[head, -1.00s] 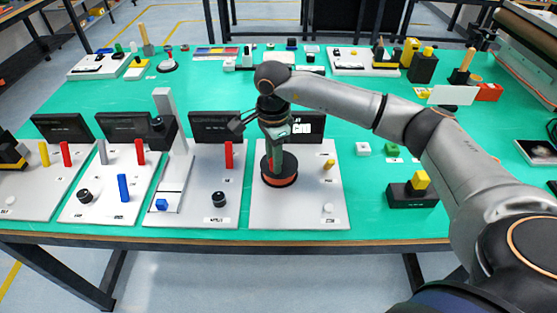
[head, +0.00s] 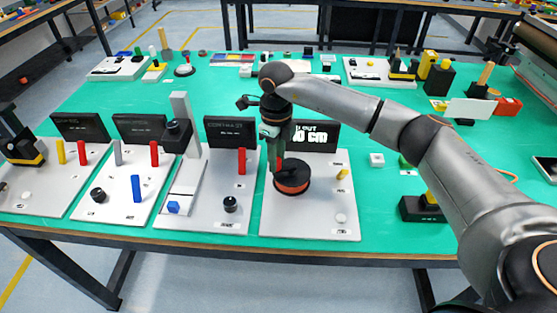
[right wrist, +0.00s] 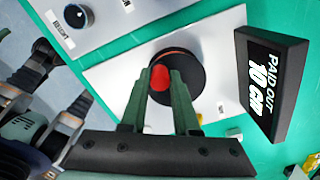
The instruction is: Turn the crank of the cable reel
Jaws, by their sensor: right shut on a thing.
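The cable reel (head: 297,183), a black disc with an orange rim, lies on a white panel (head: 318,222) at the front middle of the table. It also shows in the right wrist view (right wrist: 193,72). The crank's red knob (right wrist: 160,79) sits between the green fingers of my right gripper (head: 278,168), which is shut on it over the reel's left part in the head view. A black display (right wrist: 272,80) beside the reel reads "PAID OUT 10 CM". My left gripper is not in view.
Left of the reel panel stand similar panels with a red peg (head: 242,161), a black knob (head: 230,204) and a blue peg (head: 136,188). To the right are a white block (head: 377,160) and a black block (head: 422,208). Green tabletop between is partly clear.

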